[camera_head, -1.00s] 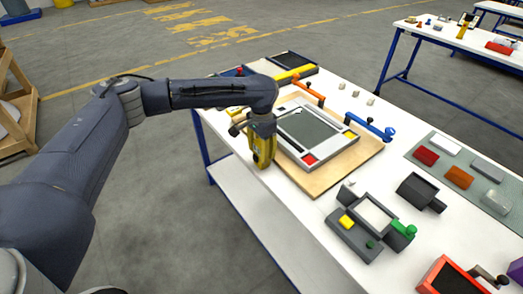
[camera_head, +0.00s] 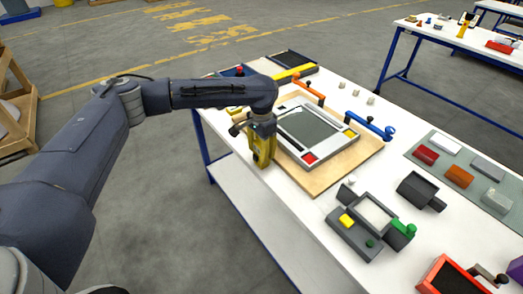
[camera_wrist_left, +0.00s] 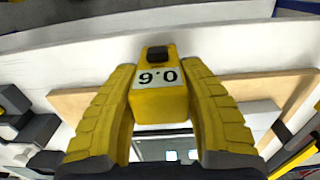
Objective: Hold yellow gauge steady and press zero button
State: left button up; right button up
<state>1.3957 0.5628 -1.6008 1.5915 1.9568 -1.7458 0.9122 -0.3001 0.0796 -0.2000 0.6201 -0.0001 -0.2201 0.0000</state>
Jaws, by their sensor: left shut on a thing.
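The yellow gauge (camera_wrist_left: 160,98) sits between the yellow fingers of my left gripper (camera_wrist_left: 160,120) in the left wrist view. It has a white label with dark digits and a dark button (camera_wrist_left: 158,53) at its end. My left gripper is shut on the gauge, one finger along each side. In the head view, my left gripper (camera_head: 262,150) points down at the table's near left edge, beside the wooden board; there the gauge is hard to tell apart from the yellow fingers. My right gripper is not in view.
The wooden board (camera_head: 318,187) carries a grey framed panel (camera_head: 322,163) with red and yellow corner blocks. Orange (camera_head: 309,89) and blue (camera_head: 369,128) handled parts stand near it. A grey fixture (camera_head: 352,237) and a green mat (camera_head: 415,156) with coloured blocks lie to the right on the white table.

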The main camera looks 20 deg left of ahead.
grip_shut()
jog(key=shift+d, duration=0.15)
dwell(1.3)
